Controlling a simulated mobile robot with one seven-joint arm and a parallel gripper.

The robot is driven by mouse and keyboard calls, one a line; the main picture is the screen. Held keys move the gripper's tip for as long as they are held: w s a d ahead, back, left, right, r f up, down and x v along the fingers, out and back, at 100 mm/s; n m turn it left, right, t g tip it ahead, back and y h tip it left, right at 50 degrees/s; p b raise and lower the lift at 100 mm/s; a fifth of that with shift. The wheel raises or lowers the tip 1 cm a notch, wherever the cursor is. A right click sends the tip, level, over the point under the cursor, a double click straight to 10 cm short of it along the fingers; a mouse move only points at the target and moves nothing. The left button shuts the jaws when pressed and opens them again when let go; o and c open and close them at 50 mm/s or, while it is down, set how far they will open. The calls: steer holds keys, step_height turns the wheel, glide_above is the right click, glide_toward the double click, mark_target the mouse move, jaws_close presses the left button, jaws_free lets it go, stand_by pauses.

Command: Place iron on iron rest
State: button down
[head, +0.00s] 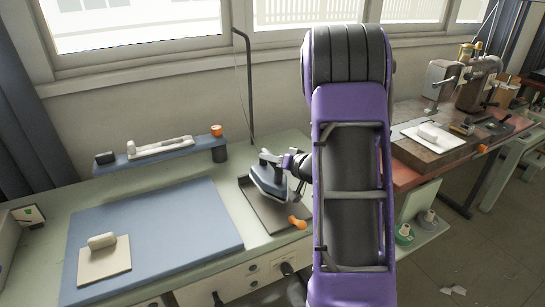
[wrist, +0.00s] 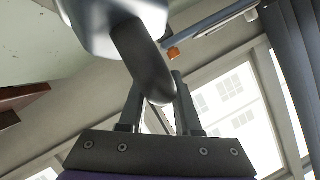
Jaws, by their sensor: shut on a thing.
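The iron (head: 266,182), with a blue-grey body, is over the dark flat iron rest (head: 270,222) on the green table, left of my arm in the head view. It looks tilted; I cannot tell whether it touches the rest. My gripper (head: 291,162) is shut on the iron's handle, partly hidden behind my arm. In the wrist view the two fingers of my gripper (wrist: 156,110) close around the dark curved handle (wrist: 142,58). The iron's pale body (wrist: 95,20) fills the top of that view.
A blue mat (head: 165,235) covers the table's left, with a beige board (head: 104,266) bearing a roll. A blue shelf (head: 160,155) stands behind. An orange-ended item (head: 297,222) lies by the rest. A dark pole (head: 249,90) rises behind. A workbench (head: 420,150) is at right.

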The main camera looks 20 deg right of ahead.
mark_target(266, 169)
steer(key=shift+f+b, duration=0.4)
steer(key=shift+f, duration=1.55)
steer(key=shift+f, duration=0.2)
steer(key=c, duration=0.6)
jaws_free()
steer(key=shift+f, duration=0.1)
steer(key=shift+r, duration=0.25)
steer(key=p+v, duration=0.1)
steer(key=v, duration=1.1)
